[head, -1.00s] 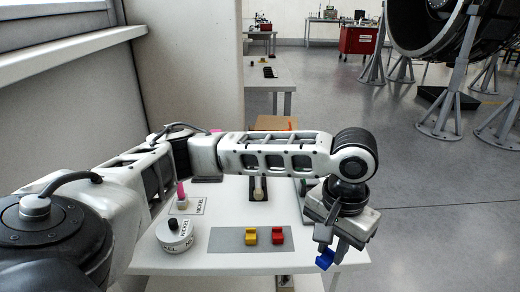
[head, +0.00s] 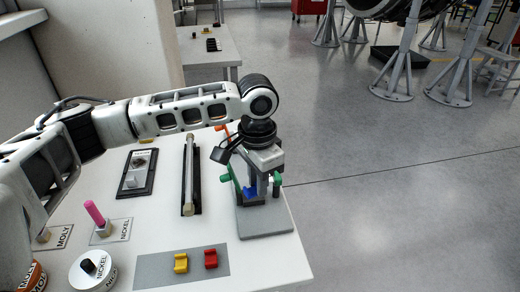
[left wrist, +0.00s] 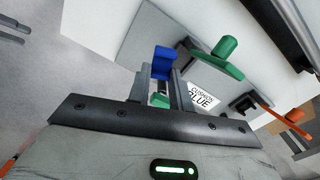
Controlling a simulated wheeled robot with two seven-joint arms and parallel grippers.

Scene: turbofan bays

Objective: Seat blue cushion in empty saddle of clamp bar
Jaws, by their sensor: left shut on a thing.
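My left gripper (head: 254,188) points down over the grey stand of the clamp bar (head: 264,222) at the table's right edge. It is shut on the blue cushion (head: 249,192), which also shows between the fingers in the left wrist view (left wrist: 162,62). Green parts (head: 278,178) of the clamp fixture show beside the gripper; a green T-shaped part (left wrist: 224,52) shows in the left wrist view. The fingers hide the saddle, so I cannot tell whether the cushion touches it. A label reading "CUSHION BLUE" (left wrist: 202,96) lies beside the fingers. My right gripper is out of view.
A yellow cushion (head: 181,263) and a red cushion (head: 210,259) stand on a grey mat (head: 150,272). A long rod on a black base (head: 189,180), a black-framed tray (head: 136,174), a pink peg (head: 94,212) and a nickel-labelled pot (head: 92,272) occupy the table.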

